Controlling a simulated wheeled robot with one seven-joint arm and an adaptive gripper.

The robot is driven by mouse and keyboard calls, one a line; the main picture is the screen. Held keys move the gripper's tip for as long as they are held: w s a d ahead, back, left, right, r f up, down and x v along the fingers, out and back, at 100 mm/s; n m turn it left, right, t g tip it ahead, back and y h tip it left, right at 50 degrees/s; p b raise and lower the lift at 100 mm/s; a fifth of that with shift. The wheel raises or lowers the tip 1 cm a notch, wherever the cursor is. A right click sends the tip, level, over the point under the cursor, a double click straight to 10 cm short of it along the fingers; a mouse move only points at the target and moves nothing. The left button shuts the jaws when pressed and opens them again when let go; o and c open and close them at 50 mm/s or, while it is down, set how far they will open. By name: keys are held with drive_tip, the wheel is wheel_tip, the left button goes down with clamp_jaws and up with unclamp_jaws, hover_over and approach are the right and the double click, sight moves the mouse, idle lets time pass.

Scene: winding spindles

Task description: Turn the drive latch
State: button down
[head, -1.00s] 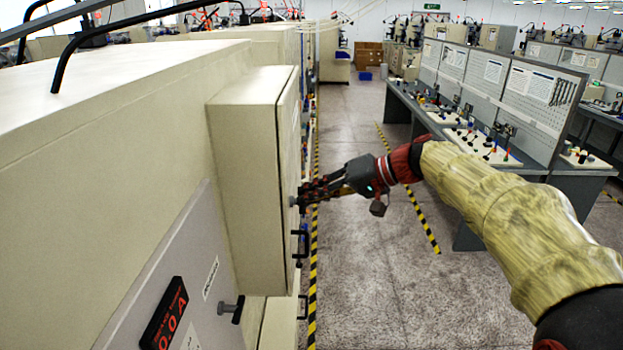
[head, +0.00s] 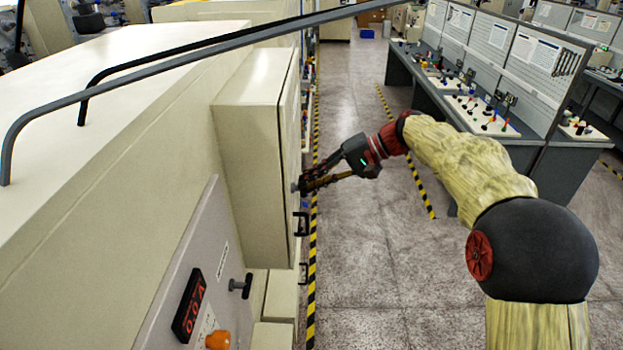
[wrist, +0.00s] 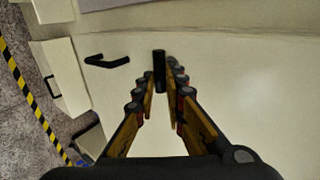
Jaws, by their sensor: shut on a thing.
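The drive latch (wrist: 159,72) is a small black upright bar on the face of a cream cabinet door in the wrist view. My gripper (wrist: 161,76) is shut on it, one finger on each side. In the head view my gripper (head: 298,187) reaches the door face of the cream box (head: 250,150) from the right. The latch itself is largely hidden there by the fingers.
A black door handle (head: 301,224) sits just below my gripper. A grey panel with a red display (head: 189,306), a dark T-shaped knob (head: 240,286) and an orange knob (head: 217,340) is nearer. The aisle (head: 365,250) is clear; workbenches (head: 500,150) stand right.

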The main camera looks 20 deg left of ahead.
drive_tip(key=c, duration=1.8)
unclamp_jaws()
drive_tip(key=shift+c, duration=0.2)
drive_tip(key=shift+w, duration=0.1)
drive_tip(key=v, duration=1.2)
